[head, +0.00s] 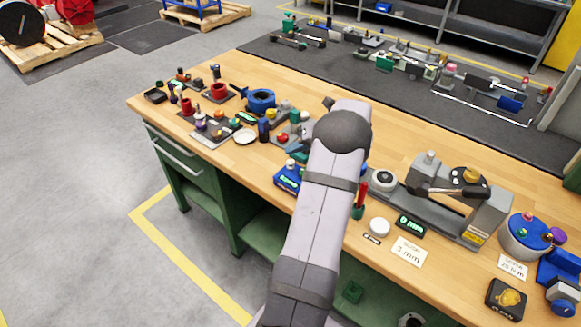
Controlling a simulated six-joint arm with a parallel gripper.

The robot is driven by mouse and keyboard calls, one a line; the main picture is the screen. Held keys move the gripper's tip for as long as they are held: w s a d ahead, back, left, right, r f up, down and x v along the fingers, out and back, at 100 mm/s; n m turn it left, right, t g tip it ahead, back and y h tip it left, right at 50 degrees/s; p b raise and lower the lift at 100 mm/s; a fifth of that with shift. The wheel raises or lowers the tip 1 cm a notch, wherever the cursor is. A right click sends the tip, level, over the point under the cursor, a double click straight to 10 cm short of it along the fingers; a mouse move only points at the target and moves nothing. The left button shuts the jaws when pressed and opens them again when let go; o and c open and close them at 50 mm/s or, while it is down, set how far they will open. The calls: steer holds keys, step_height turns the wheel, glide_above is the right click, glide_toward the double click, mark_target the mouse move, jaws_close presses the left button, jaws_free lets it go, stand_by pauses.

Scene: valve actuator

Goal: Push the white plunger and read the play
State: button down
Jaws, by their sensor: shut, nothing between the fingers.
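I cannot tell for sure which part is the white plunger. A small white-topped blue unit (289,177) with a lit display stands just left of my arm, and its white top points up.
A white disc (379,227) and a card marked in mm (409,251) lie near the bench's front edge. A round pot (524,236) stands at the right. Several small fixtures crowd the left end. Bare wood (300,75) shows along the back.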

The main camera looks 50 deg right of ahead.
steer(key=shift+f, duration=0.7)
steer(key=shift+f, duration=0.2)
stand_by(1.5)
steer(key=shift+f, duration=0.25)
steer(key=shift+f, duration=0.6)
stand_by(1.1)
steer(key=shift+r, duration=0.1)
steer(key=shift+r+p, duration=0.85)
steer(key=shift+r, duration=0.1)
step_height(320, 180, up, 5)
steer(key=p, duration=0.5)
stand_by(0.7)
